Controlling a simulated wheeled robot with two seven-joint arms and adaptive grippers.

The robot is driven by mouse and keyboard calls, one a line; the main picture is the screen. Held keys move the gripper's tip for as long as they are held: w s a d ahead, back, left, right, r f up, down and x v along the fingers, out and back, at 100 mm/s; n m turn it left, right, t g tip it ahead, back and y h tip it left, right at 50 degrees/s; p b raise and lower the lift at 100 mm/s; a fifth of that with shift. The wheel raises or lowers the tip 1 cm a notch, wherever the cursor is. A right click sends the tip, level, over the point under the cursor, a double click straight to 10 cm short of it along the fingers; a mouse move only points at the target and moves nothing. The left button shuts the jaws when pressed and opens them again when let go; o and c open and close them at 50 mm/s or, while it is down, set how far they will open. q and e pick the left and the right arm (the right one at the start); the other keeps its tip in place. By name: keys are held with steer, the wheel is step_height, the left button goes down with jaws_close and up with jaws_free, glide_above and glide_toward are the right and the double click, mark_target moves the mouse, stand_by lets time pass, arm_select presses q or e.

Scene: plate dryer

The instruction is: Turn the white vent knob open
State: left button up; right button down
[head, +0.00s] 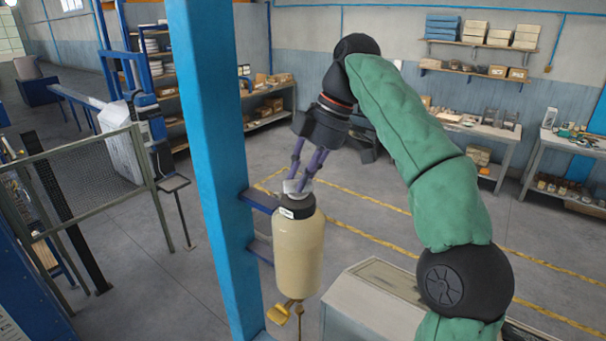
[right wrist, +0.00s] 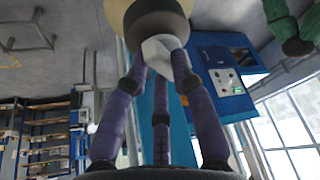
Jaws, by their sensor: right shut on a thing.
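The white vent knob (head: 297,186) sits on the black cap (head: 297,206) of a cream cylinder (head: 297,255) fixed to a blue post. My right gripper (head: 298,182) comes down from above and is shut on the knob. In the right wrist view the purple fingers (right wrist: 160,65) close around the white knob (right wrist: 160,47), with the dark cap (right wrist: 158,20) just beyond it. The fingers hide part of the knob, so I cannot tell how far it is turned. My left gripper is in neither view.
The tall blue post (head: 213,150) stands just left of the cylinder, joined by brackets. A brass-coloured valve (head: 280,312) hangs below the cylinder. A pale cabinet (head: 370,305) stands at lower right. Open floor lies behind, with shelves along the wall.

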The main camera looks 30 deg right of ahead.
steer(key=shift+w+n+g, duration=0.1)
steer(key=shift+n+g, duration=0.3)
steer(key=shift+n, duration=0.6)
steer(key=c, duration=1)
jaws_free()
steer(key=shift+d, duration=0.1)
steer(key=shift+c, duration=0.2)
